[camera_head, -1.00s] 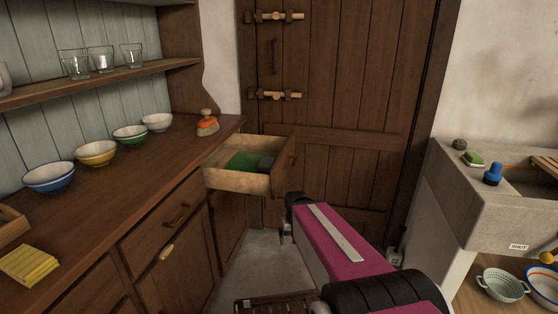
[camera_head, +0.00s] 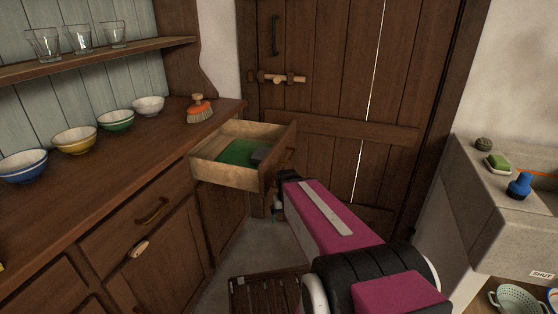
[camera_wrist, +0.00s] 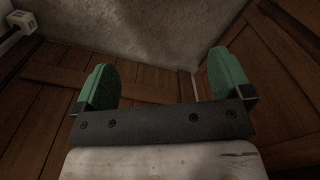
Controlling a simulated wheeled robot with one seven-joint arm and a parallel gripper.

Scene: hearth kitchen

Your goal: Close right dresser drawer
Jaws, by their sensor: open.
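The right dresser drawer (camera_head: 228,174) stands pulled out from the dresser, below the counter's far end. In the head view my magenta arm reaches to just right of the drawer front, and the gripper's end is mostly hidden. I cannot tell whether it touches the drawer.
The dresser counter (camera_head: 120,180) carries several bowls and an orange brush (camera_head: 199,108). A closed plank door (camera_head: 335,100) stands behind the drawer. A stone sink (camera_head: 500,220) is at the right. A dark slatted thing (camera_head: 265,295) is low in front.

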